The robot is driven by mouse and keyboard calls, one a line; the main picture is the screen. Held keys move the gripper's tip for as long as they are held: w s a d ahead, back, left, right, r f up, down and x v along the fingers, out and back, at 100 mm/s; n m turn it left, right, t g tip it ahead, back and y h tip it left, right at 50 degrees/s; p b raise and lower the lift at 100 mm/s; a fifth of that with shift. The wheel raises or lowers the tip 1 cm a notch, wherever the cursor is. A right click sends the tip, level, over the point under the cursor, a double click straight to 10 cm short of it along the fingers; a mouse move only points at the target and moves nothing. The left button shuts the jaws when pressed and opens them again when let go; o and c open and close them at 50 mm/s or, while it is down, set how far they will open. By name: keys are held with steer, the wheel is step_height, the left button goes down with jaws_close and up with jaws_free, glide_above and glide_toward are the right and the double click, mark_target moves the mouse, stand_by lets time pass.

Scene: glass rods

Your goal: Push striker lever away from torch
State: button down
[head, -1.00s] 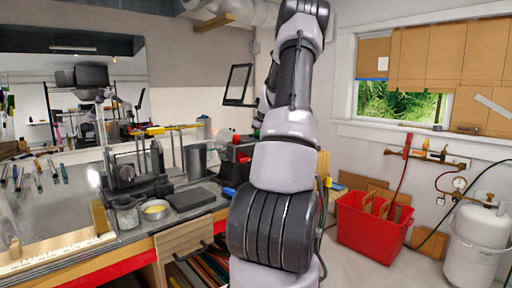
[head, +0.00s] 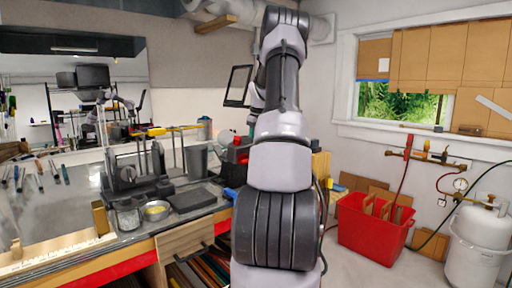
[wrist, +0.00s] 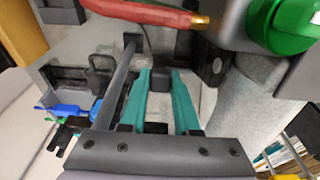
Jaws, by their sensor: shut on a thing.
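In the wrist view my gripper (wrist: 160,75) has two teal fingers, shut on a small dark block (wrist: 160,80) between their tips. The block may be the end of the striker lever, but I cannot tell for sure. A grey bar (wrist: 120,82) with a dark end slants just left of the fingers, and it could also be part of the striker. A red torch-like tube (wrist: 150,12) with a brass tip crosses above the fingertips. In the head view my arm hides the gripper, and the torch and lever cannot be made out.
A green round knob (wrist: 285,25) on a grey body is close at upper right in the wrist view. Blue clips (wrist: 70,110) lie at left. In the head view, a bench (head: 130,240) with tools stands left, and a red bin (head: 372,225) stands right.

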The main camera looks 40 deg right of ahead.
steer(key=shift+w+r+g, duration=0.2)
steer(key=shift+w+g, duration=0.2)
steer(key=c, duration=0.6)
jaws_free()
steer(key=shift+c, duration=0.2)
